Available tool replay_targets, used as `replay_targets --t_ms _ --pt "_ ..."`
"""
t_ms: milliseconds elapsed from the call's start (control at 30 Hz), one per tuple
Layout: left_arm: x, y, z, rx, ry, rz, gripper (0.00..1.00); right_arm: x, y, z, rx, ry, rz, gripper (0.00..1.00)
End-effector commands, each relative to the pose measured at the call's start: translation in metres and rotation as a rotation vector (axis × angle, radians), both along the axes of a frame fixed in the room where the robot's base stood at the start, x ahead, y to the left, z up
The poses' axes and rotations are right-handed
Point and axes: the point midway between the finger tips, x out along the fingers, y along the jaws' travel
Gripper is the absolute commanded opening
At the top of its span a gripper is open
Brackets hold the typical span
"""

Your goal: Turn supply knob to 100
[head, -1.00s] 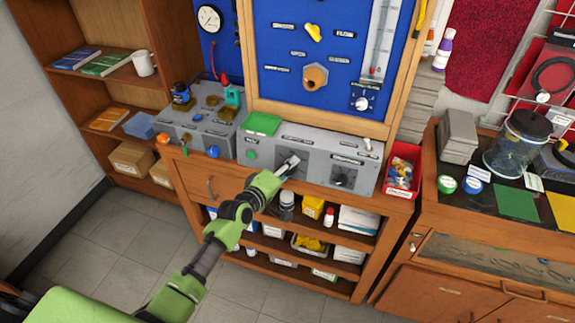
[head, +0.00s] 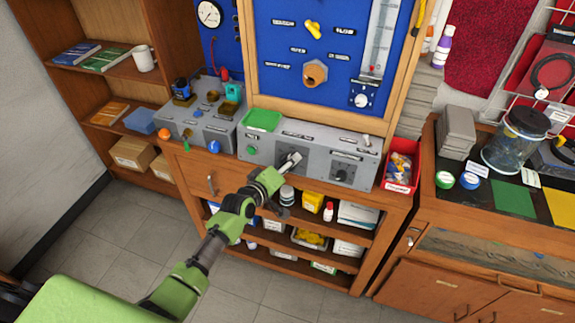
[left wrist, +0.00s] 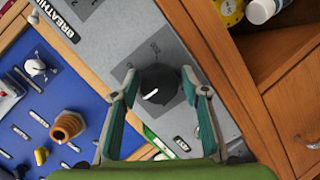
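The black knob (left wrist: 158,84) is on the grey control box. In the left wrist view it has a short white pointer line aimed toward the lower left, over a darker scale plate (left wrist: 150,55) whose markings are too small to read. My left gripper (left wrist: 159,78) is open, one finger on each side of the knob, with gaps visible between fingers and knob. In the head view, my left gripper (head: 289,163) is at the middle of the grey control box (head: 312,157) front and hides this knob. My right gripper is not in view.
A second dark knob (head: 341,176) is to the right on the same box, and a green button (head: 252,150) to the left. A green tray (head: 263,120) sits on top. A red bin (head: 402,172) stands right of the box. Open shelves are below.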

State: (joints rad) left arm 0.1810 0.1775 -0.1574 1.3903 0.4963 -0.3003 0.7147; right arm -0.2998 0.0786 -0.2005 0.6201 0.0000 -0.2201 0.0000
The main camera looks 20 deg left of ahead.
Motion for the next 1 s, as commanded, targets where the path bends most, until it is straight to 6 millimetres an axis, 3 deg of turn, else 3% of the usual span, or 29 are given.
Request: replay_targets --t_ms 467,667,1000 --pt "-0.004 0.001 0.002 -0.001 -0.002 0.0 0.52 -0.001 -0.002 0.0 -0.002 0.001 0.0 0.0" --pt "-0.029 0.007 0.009 -0.001 -0.001 0.001 0.52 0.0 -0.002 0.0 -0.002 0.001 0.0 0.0" --pt "-0.087 0.019 0.029 0.0 0.0 0.0 0.52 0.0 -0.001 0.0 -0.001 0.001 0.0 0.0"
